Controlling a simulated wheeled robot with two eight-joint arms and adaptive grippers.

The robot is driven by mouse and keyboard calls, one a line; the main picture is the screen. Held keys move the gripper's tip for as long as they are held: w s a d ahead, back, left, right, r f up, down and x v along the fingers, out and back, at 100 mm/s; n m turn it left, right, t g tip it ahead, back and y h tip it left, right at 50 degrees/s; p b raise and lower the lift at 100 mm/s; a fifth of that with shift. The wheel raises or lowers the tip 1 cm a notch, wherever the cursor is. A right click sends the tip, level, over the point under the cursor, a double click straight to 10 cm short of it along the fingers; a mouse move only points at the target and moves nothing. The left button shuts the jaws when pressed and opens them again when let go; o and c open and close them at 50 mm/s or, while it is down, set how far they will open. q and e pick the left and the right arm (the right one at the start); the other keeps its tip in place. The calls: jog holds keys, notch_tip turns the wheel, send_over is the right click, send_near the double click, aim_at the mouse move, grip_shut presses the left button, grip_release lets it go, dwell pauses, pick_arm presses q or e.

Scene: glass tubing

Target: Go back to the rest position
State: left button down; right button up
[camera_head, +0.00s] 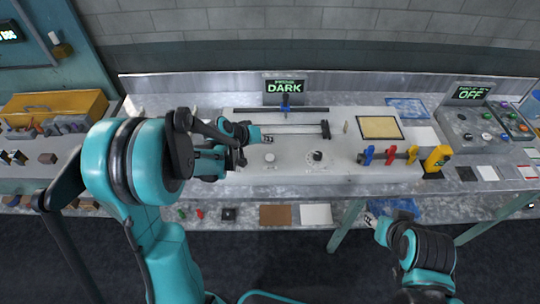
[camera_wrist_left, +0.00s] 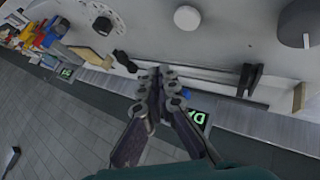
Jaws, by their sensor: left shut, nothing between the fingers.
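My left arm comes in from the left, and its gripper (camera_head: 266,139) is over the white bench unit (camera_head: 340,178), near the long rod (camera_head: 300,134). In the left wrist view the fingers of this gripper (camera_wrist_left: 160,78) are together with nothing between them. My right gripper (camera_head: 370,219) is low at the front right, below the bench's front edge, beside a blue patch. It is small, and I cannot tell its finger state.
Red, blue and yellow valves (camera_head: 390,155) stand on the right of the unit. A dark sign reading DARK (camera_head: 285,86) is behind it, and a control box (camera_head: 475,128) is further right. A yellow toolbox (camera_head: 55,108) sits at the left.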

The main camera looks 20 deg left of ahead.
dwell(0.3)
pick_arm(q)
jog(key=s+f+m+y+b, duration=0.1)
jog(key=s+b, duration=0.4)
jog(key=s, duration=0.7)
jog(key=s+f+m+y+b, duration=0.1)
jog(key=s+y+b, duration=0.2)
jog(key=s, duration=1)
jog(key=shift+d+m+g+y+b, duration=0.15)
jog(key=shift+m+g+y+b, duration=0.2)
jog(key=shift+b, duration=1.1)
